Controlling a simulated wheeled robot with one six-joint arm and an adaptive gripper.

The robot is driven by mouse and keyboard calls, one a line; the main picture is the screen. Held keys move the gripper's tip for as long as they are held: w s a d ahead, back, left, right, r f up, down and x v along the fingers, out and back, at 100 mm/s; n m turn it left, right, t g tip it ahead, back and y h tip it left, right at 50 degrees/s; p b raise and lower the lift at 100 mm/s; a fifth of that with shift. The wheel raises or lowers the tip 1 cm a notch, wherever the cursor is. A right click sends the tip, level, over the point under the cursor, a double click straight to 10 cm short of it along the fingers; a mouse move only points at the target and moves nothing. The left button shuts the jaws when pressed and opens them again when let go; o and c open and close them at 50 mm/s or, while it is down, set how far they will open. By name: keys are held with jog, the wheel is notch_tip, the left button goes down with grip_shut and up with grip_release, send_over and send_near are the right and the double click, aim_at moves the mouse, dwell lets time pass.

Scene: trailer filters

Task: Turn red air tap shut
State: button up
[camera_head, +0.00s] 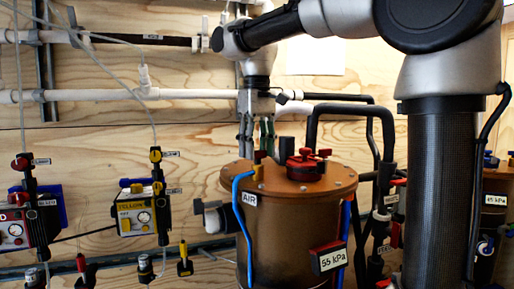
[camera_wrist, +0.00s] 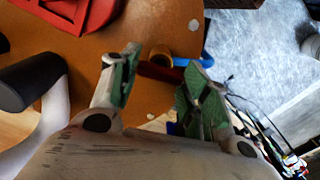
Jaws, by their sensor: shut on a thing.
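The air tap (camera_wrist: 160,71) shows in the wrist view as a short dark red handle beside a round brass-yellow fitting, with a blue hose (camera_wrist: 213,68) leading off to the right. In the head view the yellow fitting (camera_head: 257,173) and blue hose stand at the left of the brown drum lid, above the AIR label (camera_head: 249,198). My gripper (camera_head: 259,146) points down over the fitting. In the wrist view its green-padded fingers (camera_wrist: 158,80) stand either side of the red handle, shut on it. The handle's exact angle is hard to tell in the head view.
A larger red knob (camera_head: 306,166) stands on the brown drum (camera_head: 288,212) just right of my gripper. A thick black hose (camera_head: 350,112) arches behind it. A 55 kPa display (camera_head: 329,259) is on the drum's front. A yellow valve box (camera_head: 137,211) hangs on the wall to the left.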

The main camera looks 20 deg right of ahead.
aim_at(258, 151)
jog(key=shift+m, duration=1.3)
jog(key=o, duration=1)
jog(key=shift+r, duration=0.1)
notch_tip(258, 151, up, 12)
jog(key=shift+f, duration=0.1)
jog(key=shift+s, duration=0.1)
